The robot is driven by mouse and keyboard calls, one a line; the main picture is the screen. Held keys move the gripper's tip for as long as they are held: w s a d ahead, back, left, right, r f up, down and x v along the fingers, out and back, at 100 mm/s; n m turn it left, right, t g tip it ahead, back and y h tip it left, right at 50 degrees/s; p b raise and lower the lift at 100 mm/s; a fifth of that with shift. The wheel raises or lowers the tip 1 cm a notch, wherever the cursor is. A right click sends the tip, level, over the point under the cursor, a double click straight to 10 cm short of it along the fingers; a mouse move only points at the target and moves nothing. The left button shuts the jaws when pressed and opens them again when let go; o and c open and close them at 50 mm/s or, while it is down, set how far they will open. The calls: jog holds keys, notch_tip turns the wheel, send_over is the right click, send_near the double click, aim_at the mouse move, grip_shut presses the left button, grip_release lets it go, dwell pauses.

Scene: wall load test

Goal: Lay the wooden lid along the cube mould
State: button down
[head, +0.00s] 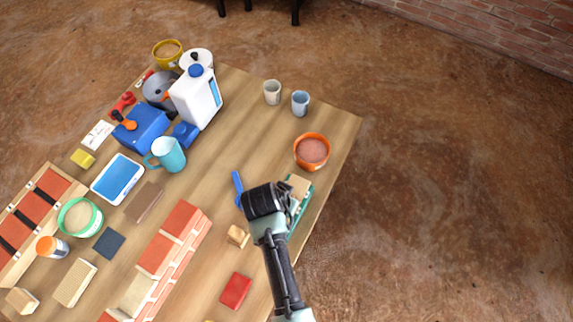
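A teal mould (294,218), which looks like the cube mould, lies near the table's right edge, partly hidden by my arm. A tan wooden piece (299,186) shows at its far end; I cannot tell whether it is the lid or something in the mould. My gripper (266,198) is over or just left of the mould, seen from above. Its fingers and anything between them are hidden under the black hand. A flat brown board (144,203) lies left of centre, and a small wooden block (237,236) lies left of my arm; neither is clearly the lid.
A blue tool (238,188) lies just left of my gripper. An orange bucket (311,151) stands beyond the mould. A brick wall piece (167,256) and a red block (235,291) lie nearer. The table centre is fairly clear.

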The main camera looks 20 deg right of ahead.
jog(key=shift+f, duration=0.35)
jog(key=c, duration=0.7)
grip_release()
jog(key=shift+o, duration=0.2)
jog(key=shift+r, duration=0.1)
jog(key=p+v, duration=0.2)
jog(key=v, duration=1.1)
jog(key=w+a+r+n+t+p, duration=0.15)
jog(key=w+r+t, duration=0.35)
jog(key=r, duration=0.6)
jog(key=w+a+r+n+t+y+p, duration=0.1)
jog(key=w+r+n+t, duration=0.15)
jog(key=w+r, duration=0.65)
jog(key=w+a+r+n+t+p, duration=0.1)
jog(key=w+a+r+t+p, duration=0.2)
jog(key=r, duration=1.1)
notch_tip(320, 180, up, 19)
jog(key=s+n+t, duration=0.2)
jog(key=t, duration=0.5)
jog(key=s+a+r+n+t+y+p, duration=0.1)
jog(key=s+r+t, duration=0.2)
jog(key=r, duration=0.6)
jog(key=s+a+r+n+t+y+p, duration=0.1)
jog(key=s+r+t, duration=0.3)
jog(key=s+r, duration=0.4)
notch_tip(320, 180, up, 2)
jog(key=shift+s+a+r+n+y, duration=0.2)
jog(key=shift+a+n+y, duration=0.1)
jog(key=shift+n, duration=0.4)
